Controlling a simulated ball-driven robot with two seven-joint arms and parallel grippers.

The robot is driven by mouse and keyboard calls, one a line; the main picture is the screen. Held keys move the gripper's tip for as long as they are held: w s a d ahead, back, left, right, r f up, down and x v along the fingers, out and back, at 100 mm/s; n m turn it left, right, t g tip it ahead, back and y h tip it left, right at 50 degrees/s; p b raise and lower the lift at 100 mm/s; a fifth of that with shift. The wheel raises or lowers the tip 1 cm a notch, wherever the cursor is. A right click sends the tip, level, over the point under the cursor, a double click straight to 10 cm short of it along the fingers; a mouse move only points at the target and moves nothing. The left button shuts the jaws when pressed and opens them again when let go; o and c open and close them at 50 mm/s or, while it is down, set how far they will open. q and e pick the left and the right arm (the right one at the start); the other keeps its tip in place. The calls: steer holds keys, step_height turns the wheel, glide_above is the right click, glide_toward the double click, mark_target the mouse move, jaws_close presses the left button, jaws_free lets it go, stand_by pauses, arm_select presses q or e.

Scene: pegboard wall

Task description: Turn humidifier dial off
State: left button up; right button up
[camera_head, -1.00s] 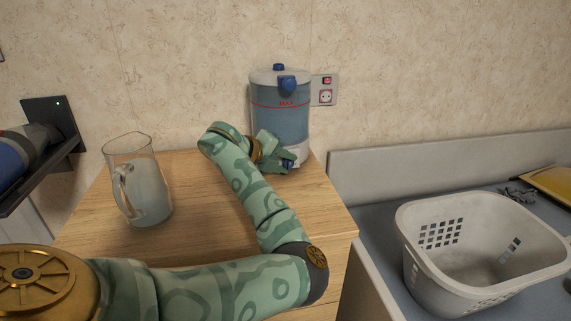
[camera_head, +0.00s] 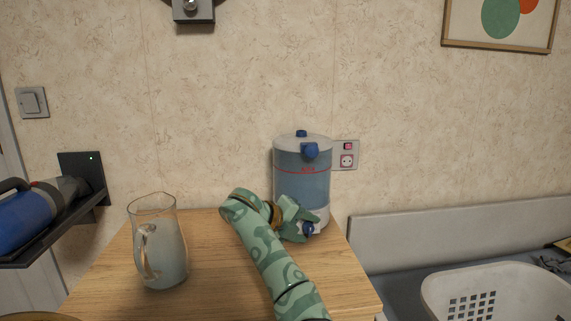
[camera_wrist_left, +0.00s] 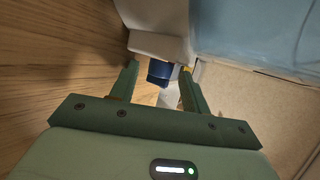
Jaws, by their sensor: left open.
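The humidifier (camera_head: 302,185) stands at the back right of the wooden cabinet top, with a clear blue tank, a white lid and a blue nozzle (camera_head: 310,150). Its blue dial (camera_head: 308,229) is low on the front of the white base. My left gripper (camera_head: 306,226) is at the base. In the left wrist view, its open fingers (camera_wrist_left: 160,71) lie on either side of the blue dial (camera_wrist_left: 159,74). I cannot tell whether either finger touches it. The dial's pointer direction is not readable. My right gripper is not in view.
A glass pitcher (camera_head: 160,247) stands on the left of the cabinet top (camera_head: 206,268). A wall shelf (camera_head: 60,225) with a blue appliance (camera_head: 24,216) is at far left. A white basket (camera_head: 490,290) is at lower right. A wall socket (camera_head: 347,161) is behind the humidifier.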

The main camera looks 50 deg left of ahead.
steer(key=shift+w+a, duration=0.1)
